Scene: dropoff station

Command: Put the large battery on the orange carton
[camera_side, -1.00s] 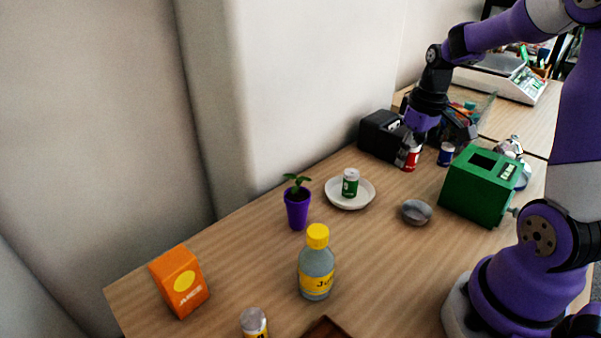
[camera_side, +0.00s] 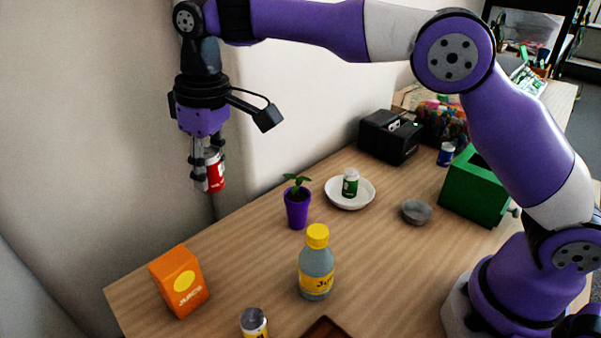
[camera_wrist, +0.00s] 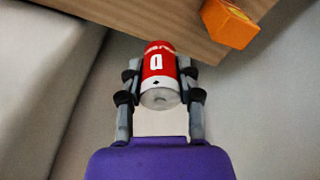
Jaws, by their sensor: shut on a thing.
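My gripper (camera_side: 205,180) is shut on a red battery with a white band and a grey end (camera_side: 216,172). It holds the battery in the air, well above the table's back edge. In the wrist view the battery (camera_wrist: 158,62) sits between the two fingers (camera_wrist: 160,90), its grey end towards the camera. The orange carton (camera_side: 180,283) stands upright at the table's left end, with a yellow oval on its front. It lies lower than my gripper and apart from it. In the wrist view the carton (camera_wrist: 230,24) shows at the upper right.
A purple plant pot (camera_side: 297,210) and a yellow-capped bottle (camera_side: 317,270) stand right of the carton. A green battery (camera_side: 350,184) stands on a white plate (camera_side: 368,192). A yellow-labelled battery (camera_side: 254,323) is at the front. A blue battery (camera_side: 446,154) stands near a green box (camera_side: 472,190).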

